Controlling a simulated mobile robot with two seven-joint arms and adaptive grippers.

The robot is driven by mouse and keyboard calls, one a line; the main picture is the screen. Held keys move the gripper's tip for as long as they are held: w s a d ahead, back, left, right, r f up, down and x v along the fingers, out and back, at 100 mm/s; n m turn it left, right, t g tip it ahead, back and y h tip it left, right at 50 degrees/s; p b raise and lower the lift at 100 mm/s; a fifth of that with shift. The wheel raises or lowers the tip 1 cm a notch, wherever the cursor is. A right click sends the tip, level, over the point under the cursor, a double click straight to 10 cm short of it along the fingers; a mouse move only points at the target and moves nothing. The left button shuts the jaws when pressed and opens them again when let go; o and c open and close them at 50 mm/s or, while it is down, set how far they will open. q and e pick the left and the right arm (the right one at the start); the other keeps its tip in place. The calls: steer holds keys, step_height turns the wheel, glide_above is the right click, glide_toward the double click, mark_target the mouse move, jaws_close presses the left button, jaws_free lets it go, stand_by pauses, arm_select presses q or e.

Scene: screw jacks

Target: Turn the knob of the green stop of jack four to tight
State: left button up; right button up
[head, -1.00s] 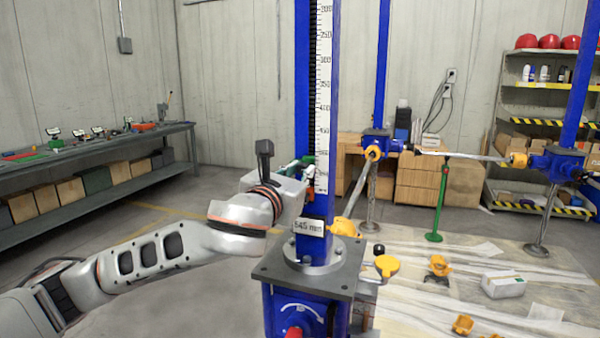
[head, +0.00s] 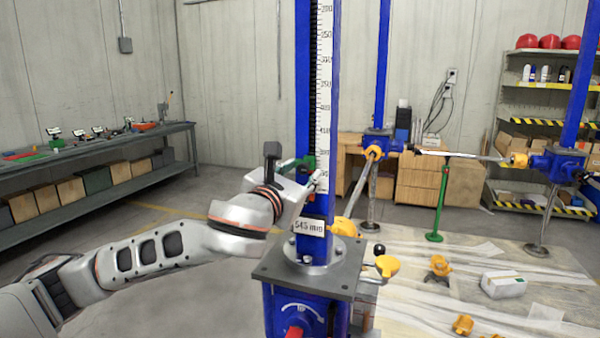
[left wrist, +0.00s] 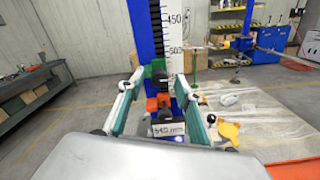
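The near jack's blue column (head: 304,85) carries a white scale. The green stop (head: 303,164) is clamped on it and also shows in the left wrist view (left wrist: 155,69). A dark knob (left wrist: 160,77) appears at the green stop's front; its tightness cannot be told. A red-orange stop (left wrist: 157,103) sits below it, above the plate marked 545 mm (head: 310,227). My left gripper (head: 308,185) is beside the column, just below the green stop. In the left wrist view, its fingers (left wrist: 160,102) are apart, either side of the lower stop, holding nothing visible. My right gripper is out of view.
The jack's grey top plate (head: 275,272) lies below my left gripper. Other blue jacks (head: 557,163) with rods stand at the right. A workbench (head: 90,148) runs along the left wall. Floor between bench and jack is clear.

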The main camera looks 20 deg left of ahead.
arm_select(q)
steer(key=shift+s, duration=0.15)
steer(key=s, duration=0.7)
steer(key=shift+s+a, duration=0.15)
stand_by(0.4)
